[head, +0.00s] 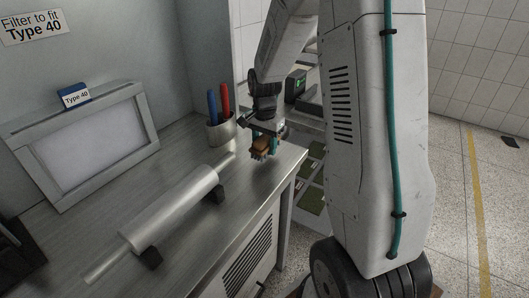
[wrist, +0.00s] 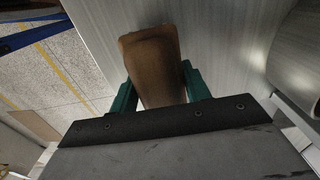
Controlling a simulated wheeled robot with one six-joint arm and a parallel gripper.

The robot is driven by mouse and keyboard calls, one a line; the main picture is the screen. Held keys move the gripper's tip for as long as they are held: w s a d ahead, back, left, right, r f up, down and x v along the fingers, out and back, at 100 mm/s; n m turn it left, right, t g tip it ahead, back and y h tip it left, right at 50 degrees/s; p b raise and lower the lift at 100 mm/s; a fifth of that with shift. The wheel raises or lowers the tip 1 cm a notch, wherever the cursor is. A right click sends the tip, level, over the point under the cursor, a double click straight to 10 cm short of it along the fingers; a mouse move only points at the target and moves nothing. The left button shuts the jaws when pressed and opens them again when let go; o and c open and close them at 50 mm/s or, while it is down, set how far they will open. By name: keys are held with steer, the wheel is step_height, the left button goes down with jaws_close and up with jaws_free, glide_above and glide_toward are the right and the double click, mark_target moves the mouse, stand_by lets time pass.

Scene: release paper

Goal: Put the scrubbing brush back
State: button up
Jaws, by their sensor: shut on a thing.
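The scrubbing brush (head: 261,144) has a brown wooden back and pale bristles pointing down in the head view. My gripper (head: 265,140) is shut on it near the right end of the grey metal counter, close to the counter's edge. In the wrist view the brush's brown back (wrist: 154,66) sits between the two green fingers of my gripper (wrist: 156,85). Its bristles are hidden there. I cannot tell whether the bristles touch the counter.
A metal roller (head: 172,208) lies on dark supports along the counter (head: 245,195). A cup (head: 221,130) with red and blue handles stands left of my gripper. A framed panel (head: 85,150) with a "Type 40" tag leans behind. Shelves (head: 310,165) stand beyond the counter's right edge.

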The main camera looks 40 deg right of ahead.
mark_target(264, 136)
steer(key=shift+f, duration=1.6)
steer(key=shift+f, duration=0.15)
steer(key=o, duration=0.9)
steer(key=shift+o, duration=0.2)
step_height(264, 136, up, 12)
steer(key=s+a+r+n, duration=0.4)
steer(key=s+a+r, duration=0.2)
steer(key=a+r, duration=0.1)
steer(key=s+a+r+n, duration=0.1)
steer(key=s+a+n, duration=0.2)
steer(key=s, duration=0.4)
steer(key=s+a+r+n, duration=0.1)
steer(key=s+a+n, duration=0.2)
steer(key=s, duration=0.4)
steer(key=s+a+r+n+t, duration=0.1)
steer(key=s+a+n, duration=0.2)
steer(key=s, duration=0.4)
steer(key=shift+s+a+n, duration=0.15)
steer(key=shift+a+n, duration=0.15)
steer(key=shift+n, duration=0.2)
